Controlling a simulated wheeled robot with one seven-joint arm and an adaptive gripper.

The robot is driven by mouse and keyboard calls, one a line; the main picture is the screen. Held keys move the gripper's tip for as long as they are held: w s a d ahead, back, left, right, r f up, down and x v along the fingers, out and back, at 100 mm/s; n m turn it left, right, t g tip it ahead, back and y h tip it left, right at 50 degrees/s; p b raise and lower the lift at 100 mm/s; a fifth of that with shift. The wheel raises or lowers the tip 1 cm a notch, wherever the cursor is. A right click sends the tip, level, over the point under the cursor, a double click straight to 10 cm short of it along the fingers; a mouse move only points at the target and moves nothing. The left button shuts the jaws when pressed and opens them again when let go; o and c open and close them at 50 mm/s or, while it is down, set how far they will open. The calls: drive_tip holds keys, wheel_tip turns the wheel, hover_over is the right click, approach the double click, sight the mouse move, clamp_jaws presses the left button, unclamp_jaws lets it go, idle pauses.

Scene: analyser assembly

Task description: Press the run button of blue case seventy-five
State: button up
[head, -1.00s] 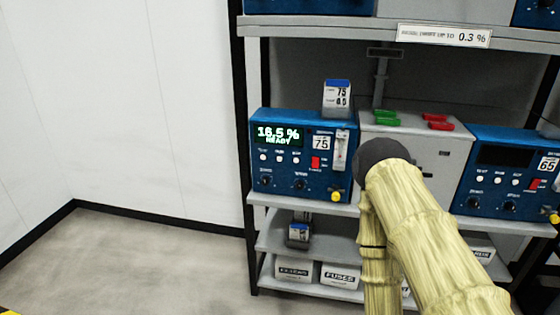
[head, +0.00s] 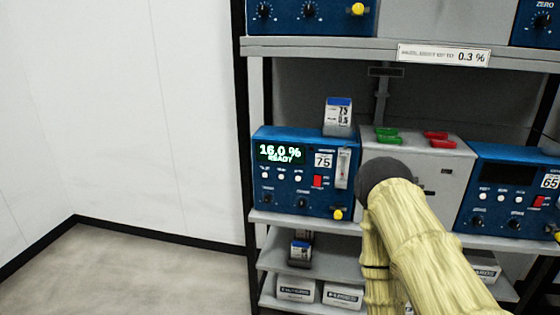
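The blue case numbered 75 (head: 298,195) stands on the middle shelf, left of centre. Its green-lit display (head: 281,154) reads 16.0 % READY. Below the display is a row of small white round buttons (head: 282,175); their labels are too small to read, so I cannot tell which is the run button. A red switch (head: 317,181) sits under the 75 plate, with dark knobs and a yellow knob (head: 337,214) along the bottom. My arm rises at right of the case; my gripper is not in view.
A grey cabinet (head: 448,170) with green and red pieces on top stands right of the case, partly behind my arm. Blue case 65 (head: 505,195) is farther right. An upper shelf (head: 340,46) runs above. Boxes (head: 343,295) sit below. Open floor (head: 120,280) lies left.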

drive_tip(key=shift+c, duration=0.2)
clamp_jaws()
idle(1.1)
